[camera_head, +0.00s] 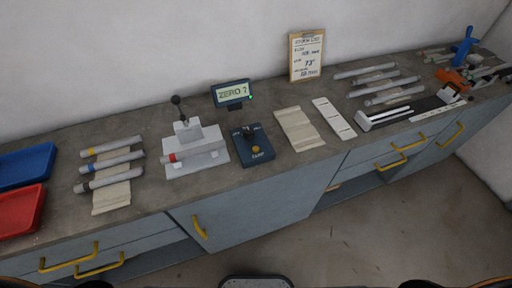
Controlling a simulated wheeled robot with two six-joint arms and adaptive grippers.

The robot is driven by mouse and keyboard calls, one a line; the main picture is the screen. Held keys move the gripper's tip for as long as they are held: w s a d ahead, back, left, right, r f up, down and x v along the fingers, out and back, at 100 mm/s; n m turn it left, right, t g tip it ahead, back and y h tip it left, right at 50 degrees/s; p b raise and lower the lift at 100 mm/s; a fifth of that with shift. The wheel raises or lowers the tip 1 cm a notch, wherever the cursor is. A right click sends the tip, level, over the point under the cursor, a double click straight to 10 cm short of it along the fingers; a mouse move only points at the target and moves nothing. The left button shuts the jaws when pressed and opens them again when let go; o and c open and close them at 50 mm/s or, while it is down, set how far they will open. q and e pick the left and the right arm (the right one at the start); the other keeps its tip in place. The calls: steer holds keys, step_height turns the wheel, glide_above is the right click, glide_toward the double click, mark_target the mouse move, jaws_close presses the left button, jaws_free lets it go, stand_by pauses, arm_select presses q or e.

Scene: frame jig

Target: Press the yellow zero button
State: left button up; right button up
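The yellow button (256,149) is a small round knob on the sloped top of a dark blue box (256,160) on the bench. The box has a dark part on its top behind the button and a small light label at its front. Behind it, a display (232,94) on a short stand reads "ZERO ?" with a small green light at its lower right corner. Neither of my grippers is in view. Only parts of my own body show along the bottom edge. Nothing touches the button.
Left of the box, a lever fixture (188,133) holds a grey tube with a red band (185,155). Several banded tubes lie on a cloth (112,198). Red (20,211) and blue (25,167) trays sit far left. A folded cloth (299,128) lies right of the box. A clipboard (306,55) leans behind.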

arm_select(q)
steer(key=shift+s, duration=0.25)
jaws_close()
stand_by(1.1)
